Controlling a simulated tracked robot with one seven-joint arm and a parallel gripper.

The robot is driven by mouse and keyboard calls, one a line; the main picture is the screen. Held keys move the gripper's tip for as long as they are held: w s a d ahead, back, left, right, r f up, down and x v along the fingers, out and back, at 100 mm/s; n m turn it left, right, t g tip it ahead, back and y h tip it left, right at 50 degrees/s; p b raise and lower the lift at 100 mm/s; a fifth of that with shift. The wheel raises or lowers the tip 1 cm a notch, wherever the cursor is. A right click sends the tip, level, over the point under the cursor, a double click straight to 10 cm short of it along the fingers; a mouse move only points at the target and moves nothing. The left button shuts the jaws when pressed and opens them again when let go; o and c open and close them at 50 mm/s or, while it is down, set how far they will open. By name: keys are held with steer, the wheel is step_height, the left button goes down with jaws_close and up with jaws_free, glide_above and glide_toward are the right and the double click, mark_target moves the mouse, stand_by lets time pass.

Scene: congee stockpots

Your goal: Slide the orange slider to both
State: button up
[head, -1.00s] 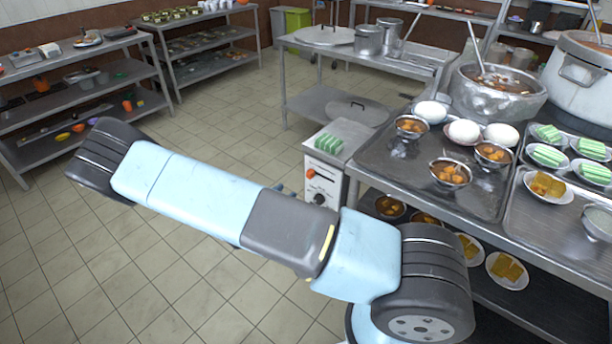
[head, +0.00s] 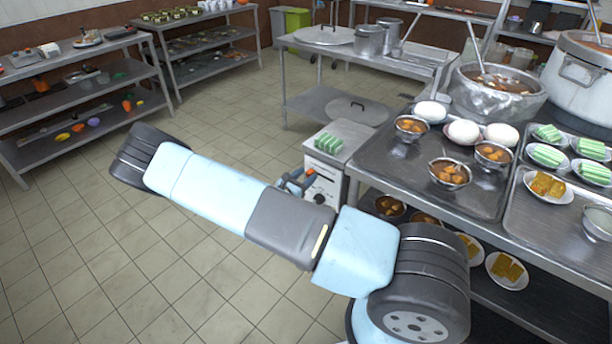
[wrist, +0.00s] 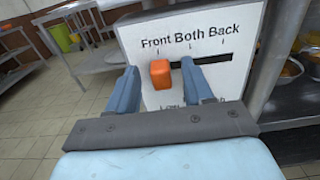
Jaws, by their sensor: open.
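The orange slider (wrist: 160,73) sits at the left end of a dark horizontal slot (wrist: 218,61) on a white panel (wrist: 150,36). It is below the "Front" mark; "Both" is the middle mark and "Back" the right one. My gripper (wrist: 159,66) is open, one blue finger on each side of the slider, with a visible gap on the left and a smaller one on the right. The right finger hides part of the slot below "Both". In the head view the slider (head: 310,172) shows beside my gripper (head: 297,181), partly hidden by it.
The white control box (head: 327,172) has a black knob (head: 319,199) and green-white cakes on top. The steel counter (head: 400,165) with bowls and pots stands close on its right. Open tiled floor (head: 215,120) lies to the left.

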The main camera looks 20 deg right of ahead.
steer(key=shift+w+d, duration=0.45)
steer(key=shift+d, duration=0.1)
jaws_close()
stand_by(0.5)
